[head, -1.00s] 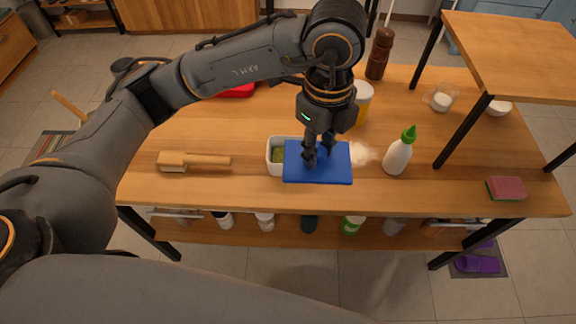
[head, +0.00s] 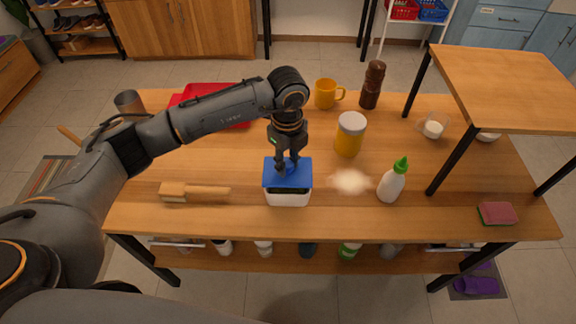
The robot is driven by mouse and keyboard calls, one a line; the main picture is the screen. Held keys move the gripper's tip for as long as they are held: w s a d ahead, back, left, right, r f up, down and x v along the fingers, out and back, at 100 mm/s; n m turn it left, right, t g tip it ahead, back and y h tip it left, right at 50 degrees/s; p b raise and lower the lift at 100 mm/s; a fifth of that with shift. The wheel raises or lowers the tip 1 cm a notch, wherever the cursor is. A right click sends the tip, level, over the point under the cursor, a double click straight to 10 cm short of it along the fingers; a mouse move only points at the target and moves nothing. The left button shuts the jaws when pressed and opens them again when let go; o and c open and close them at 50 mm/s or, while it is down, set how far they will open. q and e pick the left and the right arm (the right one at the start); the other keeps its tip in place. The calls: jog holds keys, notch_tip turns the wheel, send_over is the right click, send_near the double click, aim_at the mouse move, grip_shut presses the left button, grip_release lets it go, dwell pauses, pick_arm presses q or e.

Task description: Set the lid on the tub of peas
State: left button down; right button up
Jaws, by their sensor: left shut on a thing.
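The blue lid (head: 301,179) is held level in my left gripper (head: 287,172), whose fingers are shut on the raised middle of its top. The white tub (head: 289,199) stands near the front edge of the table, directly under the lid. The lid lines up with the tub's opening and covers it from this view. A dark band shows between the lid's front edge and the tub wall; I cannot tell whether they touch. The peas are hidden under the lid. My right gripper is not in view.
A brush (head: 195,192) lies left of the tub. A pale powder heap (head: 350,181) and a white bottle with green tip (head: 391,184) are to the right. A yellow jar (head: 350,136) stands behind. A red tray (head: 237,122) is partly behind my arm.

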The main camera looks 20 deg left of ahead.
aim_at(288, 164)
pick_arm(q)
notch_tip(288, 164, down, 2)
jog(key=shift+s+f+p, duration=0.1)
jog(key=shift+p, duration=0.25)
jog(key=shift+d+f+b, duration=0.1)
jog(key=shift+f+b, duration=0.3)
jog(key=shift+f, duration=0.05)
jog(key=c, duration=1.1)
grip_release()
jog(key=shift+o, duration=0.2)
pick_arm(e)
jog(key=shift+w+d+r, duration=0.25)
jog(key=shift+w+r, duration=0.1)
pick_arm(q)
jog(key=shift+r, duration=0.1)
jog(key=shift+r+p, duration=0.3)
jog(key=shift+r, duration=0.2)
notch_tip(288, 164, up, 11)
jog(key=b, duration=0.2)
jog(key=shift+f+b, duration=0.15)
jog(key=shift+b, duration=0.25)
jog(key=shift+r, duration=0.45)
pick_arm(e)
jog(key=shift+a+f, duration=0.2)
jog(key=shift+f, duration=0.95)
